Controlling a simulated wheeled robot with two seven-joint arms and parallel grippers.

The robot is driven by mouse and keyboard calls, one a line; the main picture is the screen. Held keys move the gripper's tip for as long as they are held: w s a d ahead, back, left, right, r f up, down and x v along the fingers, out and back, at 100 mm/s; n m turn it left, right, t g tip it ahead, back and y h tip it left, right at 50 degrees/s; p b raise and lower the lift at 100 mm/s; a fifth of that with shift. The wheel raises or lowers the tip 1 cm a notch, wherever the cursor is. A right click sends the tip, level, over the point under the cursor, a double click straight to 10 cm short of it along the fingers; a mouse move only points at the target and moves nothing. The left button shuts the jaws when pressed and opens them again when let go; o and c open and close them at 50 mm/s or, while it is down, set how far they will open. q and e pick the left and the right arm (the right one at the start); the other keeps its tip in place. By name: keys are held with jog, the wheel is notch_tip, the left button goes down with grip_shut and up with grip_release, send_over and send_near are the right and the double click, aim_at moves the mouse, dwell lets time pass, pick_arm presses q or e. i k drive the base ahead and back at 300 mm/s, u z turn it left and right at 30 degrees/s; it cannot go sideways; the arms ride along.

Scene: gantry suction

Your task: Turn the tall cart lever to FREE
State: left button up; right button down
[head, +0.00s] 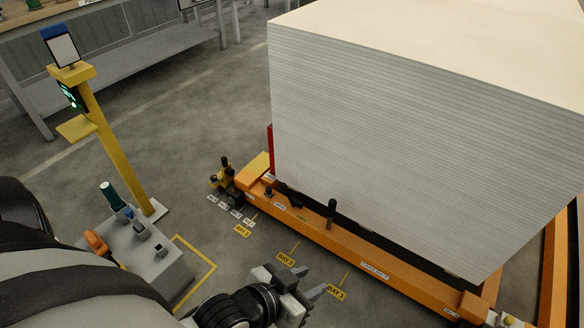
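The orange cart (345,244) carries a large block of stacked sheets. A tall dark lever (331,212) with a thick rounded grip stands roughly upright on the cart's near beam. Its marking is too small to read, so I cannot tell its setting. My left gripper (308,284) is at the bottom centre, below and slightly left of the lever in the picture, and apart from it. Its fingers look spread with nothing between them. My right gripper is not in view.
A short dark knob (268,192) and a low black handle (288,197) sit left along the beam. The sheet stack (400,150) rises behind the lever. A grey control box (150,249) and yellow post (112,150) stand left. Floor near BAY 2 (286,259) is clear.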

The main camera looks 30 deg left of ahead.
aim_at(283, 187)
jog(key=u, duration=0.65)
jog(key=i, duration=1)
jog(key=u, duration=1.5)
jog(key=i, duration=0.7)
